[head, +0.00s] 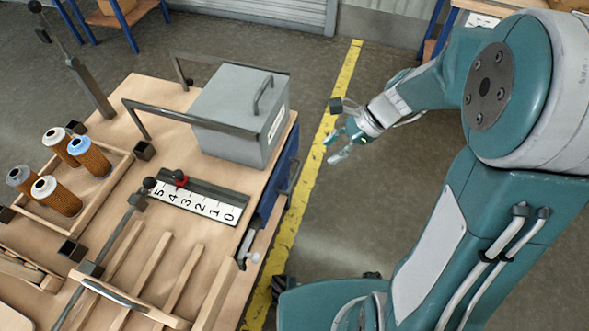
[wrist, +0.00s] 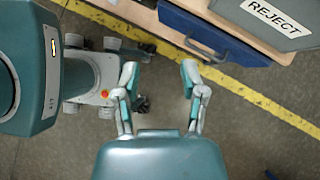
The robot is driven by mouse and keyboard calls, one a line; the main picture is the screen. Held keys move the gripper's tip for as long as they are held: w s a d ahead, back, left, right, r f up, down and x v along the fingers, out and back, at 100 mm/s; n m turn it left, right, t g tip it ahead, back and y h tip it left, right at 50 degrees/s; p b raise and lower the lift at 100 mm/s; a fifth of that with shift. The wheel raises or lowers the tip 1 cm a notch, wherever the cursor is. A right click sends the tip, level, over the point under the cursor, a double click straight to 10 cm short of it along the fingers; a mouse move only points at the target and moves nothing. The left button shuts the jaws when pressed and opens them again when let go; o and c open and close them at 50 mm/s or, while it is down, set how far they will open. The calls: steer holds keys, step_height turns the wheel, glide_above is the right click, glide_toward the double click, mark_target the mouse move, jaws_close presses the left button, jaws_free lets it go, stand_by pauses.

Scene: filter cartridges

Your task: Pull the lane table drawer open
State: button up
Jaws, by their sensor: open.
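The lane table (head: 185,240) has a wooden top. The blue drawer (head: 275,190) sits under its right edge, beneath the grey box, and looks shut. A dark handle (head: 290,178) shows on its front. In the wrist view the blue drawer (wrist: 225,35) and its grey handle (wrist: 205,48) are at the top, right of centre. My gripper (head: 335,148) is open and empty, to the right of the table and apart from the handle. In the wrist view its spread fingers (wrist: 159,70) have bare floor between them, left of and below the handle.
A grey box (head: 240,110) marked REJECT in the wrist view stands above the drawer, beside a metal rail (head: 190,122). A numbered scale (head: 200,203) and a tray of cartridges (head: 95,190) lie on the table. A yellow line (head: 310,175) runs along the clear floor.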

steer(key=w+f+m+t+y, duration=0.1)
steer(key=w+f+m+y, duration=0.5)
steer(key=f+m, duration=0.75)
steer(key=m+t, duration=0.6)
steer(key=m, duration=0.4)
glide_toward(295, 176)
steer(key=shift+y, duration=0.3)
steer(key=x, duration=0.3)
steer(key=f+x, duration=0.1)
steer(key=x, duration=0.6)
steer(key=shift+f, duration=0.2)
steer(key=shift+c, duration=0.4)
jaws_close()
